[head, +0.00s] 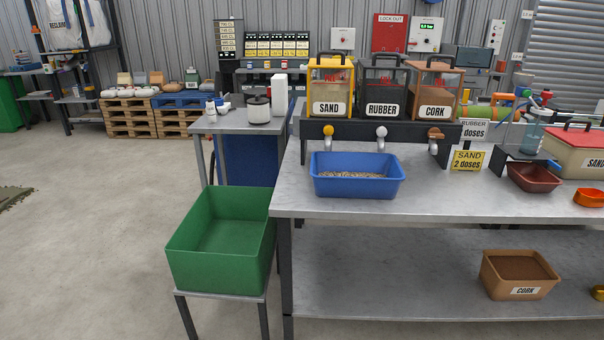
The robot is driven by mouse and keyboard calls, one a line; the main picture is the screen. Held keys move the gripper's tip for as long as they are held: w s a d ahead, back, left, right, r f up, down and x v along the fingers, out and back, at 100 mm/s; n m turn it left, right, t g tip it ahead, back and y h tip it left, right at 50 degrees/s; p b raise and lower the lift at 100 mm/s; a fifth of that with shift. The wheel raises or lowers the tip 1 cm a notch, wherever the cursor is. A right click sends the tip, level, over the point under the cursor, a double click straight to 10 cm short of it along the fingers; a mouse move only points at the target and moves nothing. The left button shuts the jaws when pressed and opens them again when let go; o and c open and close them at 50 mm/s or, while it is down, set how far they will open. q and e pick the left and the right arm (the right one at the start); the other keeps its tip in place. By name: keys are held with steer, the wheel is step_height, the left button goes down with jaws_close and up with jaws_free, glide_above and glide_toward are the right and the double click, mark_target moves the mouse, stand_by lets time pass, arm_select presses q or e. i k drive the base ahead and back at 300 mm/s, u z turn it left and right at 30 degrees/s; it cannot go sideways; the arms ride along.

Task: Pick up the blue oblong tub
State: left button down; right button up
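The blue oblong tub (357,188) stands upright on the grey workbench (440,205), near its left front part. It holds a layer of pale grainy material (350,174). It sits in front of the dispenser stand, below the sand and rubber taps. Neither of my grippers shows in the head view, and nothing touches the tub from the front.
Dispensers for sand (330,88), rubber (384,88) and cork (434,90) stand behind the tub. A yellow sign (468,160) and a dark red bowl (534,177) are to the right. A green bin (220,258) stands left of the bench. A cork tub (519,276) is on the lower shelf.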

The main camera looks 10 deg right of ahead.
mark_target(344, 175)
steer(key=u, duration=0.45)
steer(key=i, duration=0.95)
